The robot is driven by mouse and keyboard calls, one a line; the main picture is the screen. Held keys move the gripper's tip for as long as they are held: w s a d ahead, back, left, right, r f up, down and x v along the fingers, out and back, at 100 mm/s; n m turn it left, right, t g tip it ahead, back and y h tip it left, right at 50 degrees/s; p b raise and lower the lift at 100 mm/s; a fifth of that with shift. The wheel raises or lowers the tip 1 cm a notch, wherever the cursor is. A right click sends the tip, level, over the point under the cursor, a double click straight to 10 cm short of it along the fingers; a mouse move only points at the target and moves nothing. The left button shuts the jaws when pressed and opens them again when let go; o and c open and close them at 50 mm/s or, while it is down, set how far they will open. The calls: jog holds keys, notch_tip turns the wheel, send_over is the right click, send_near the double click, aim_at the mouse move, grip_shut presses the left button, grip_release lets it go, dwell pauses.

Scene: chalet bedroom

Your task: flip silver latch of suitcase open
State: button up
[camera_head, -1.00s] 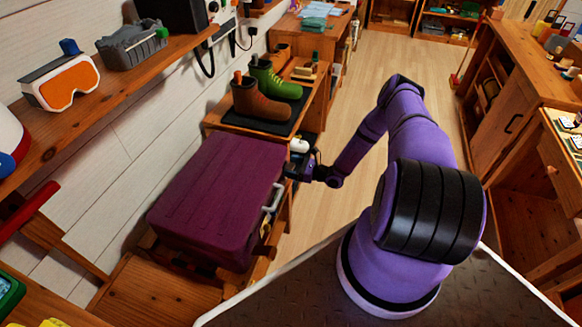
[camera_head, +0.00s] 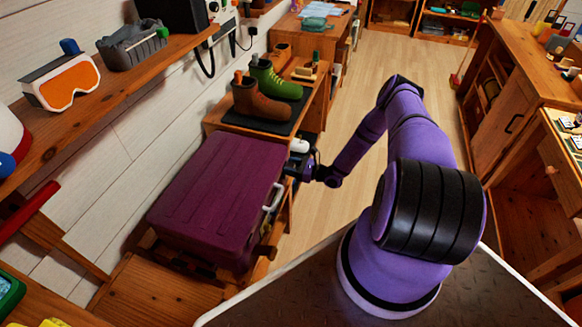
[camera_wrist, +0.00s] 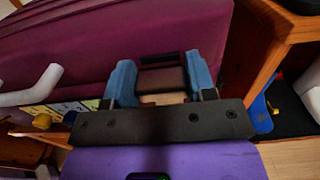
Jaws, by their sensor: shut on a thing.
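The closed maroon suitcase (camera_head: 215,190) lies flat on a low wooden bench, and its side also fills the upper part of the wrist view (camera_wrist: 80,45). Its pale handle (camera_head: 271,200) is on the side facing me and shows at the left of the wrist view (camera_wrist: 35,88). My gripper (camera_head: 292,170) is at the suitcase's far front corner. In the wrist view, its blue fingers (camera_wrist: 161,82) stand on either side of a dark, boxy latch (camera_wrist: 162,75), shut on it. The latch looks dark rather than silver here. It is hidden in the head view.
Boots (camera_head: 264,100) stand on a dark mat on the bench beyond the suitcase. A wall shelf (camera_head: 110,90) with goggles (camera_head: 62,84) runs above at the left. In the wrist view, a wooden post (camera_wrist: 265,65) stands close right of my gripper. Floor (camera_head: 385,55) is clear beyond my arm.

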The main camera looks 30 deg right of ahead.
jog(key=shift+s+d+f, duration=0.15)
jog(key=shift+s+d, duration=0.1)
jog(key=shift+s, duration=0.05)
jog(key=shift+s+d+f, duration=0.55)
jog(key=shift+s+d, duration=0.1)
jog(key=shift+s, duration=0.15)
jog(key=shift+s+d+f+t+y, duration=0.3)
jog(key=shift+s+f+t, duration=0.1)
jog(key=shift+f, duration=0.3)
jog(key=shift+s+d+f+t+y, duration=0.2)
jog(key=shift+s+f+t+y, duration=0.15)
jog(key=shift+f, duration=0.4)
jog(key=shift+s+d+f+t+y, duration=0.25)
jog(key=shift+s+f+t, duration=0.15)
jog(key=shift+f, duration=0.3)
jog(key=o, duration=1.3)
